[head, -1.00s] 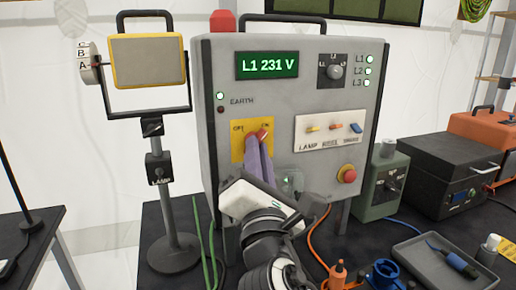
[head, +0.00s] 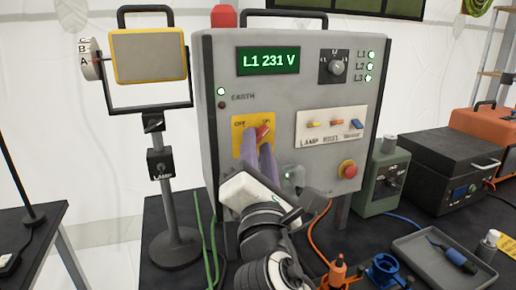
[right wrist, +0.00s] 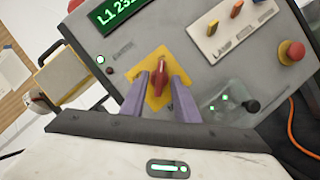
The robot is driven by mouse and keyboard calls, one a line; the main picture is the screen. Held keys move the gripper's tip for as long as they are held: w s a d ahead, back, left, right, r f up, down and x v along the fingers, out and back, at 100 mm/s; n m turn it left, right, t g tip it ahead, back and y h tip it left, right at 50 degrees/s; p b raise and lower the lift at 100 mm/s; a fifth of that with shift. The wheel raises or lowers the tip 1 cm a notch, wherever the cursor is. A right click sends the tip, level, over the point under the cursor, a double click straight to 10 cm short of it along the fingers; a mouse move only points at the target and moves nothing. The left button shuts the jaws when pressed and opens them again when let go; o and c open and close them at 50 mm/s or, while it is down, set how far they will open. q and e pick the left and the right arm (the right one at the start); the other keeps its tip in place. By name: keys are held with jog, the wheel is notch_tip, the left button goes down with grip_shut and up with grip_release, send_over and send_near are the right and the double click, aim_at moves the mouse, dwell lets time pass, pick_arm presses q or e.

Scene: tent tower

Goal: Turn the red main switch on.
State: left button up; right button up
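The red main switch (head: 263,133) is a rotary handle on a yellow plate (head: 239,133) on the front of the grey power cabinet (head: 214,90). Its handle tilts up and to the right, toward the ON label; OFF is at the left. My right gripper (head: 256,146) has its purple fingers in front of the plate. In the right wrist view the red handle (right wrist: 159,82) stands between the two fingertips, with yellow showing on both sides, so the gripper is open and looks clear of it. My left gripper is not in view.
The cabinet's display (head: 268,61) reads L1 231 V. A selector knob (head: 334,67), a panel of small switches (head: 330,126) and a red stop button (head: 348,169) are to the right. A lamp on a stand (head: 172,200) is close on the left. A tray (head: 420,255) lies at the front right.

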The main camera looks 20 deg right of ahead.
jog(key=shift+s, duration=0.1)
jog(key=b+v, duration=0.1)
jog(key=v, duration=0.9)
jog(key=shift+b, duration=0.35)
jog(key=shift+s+f, duration=0.1)
jog(key=shift+f, duration=0.1)
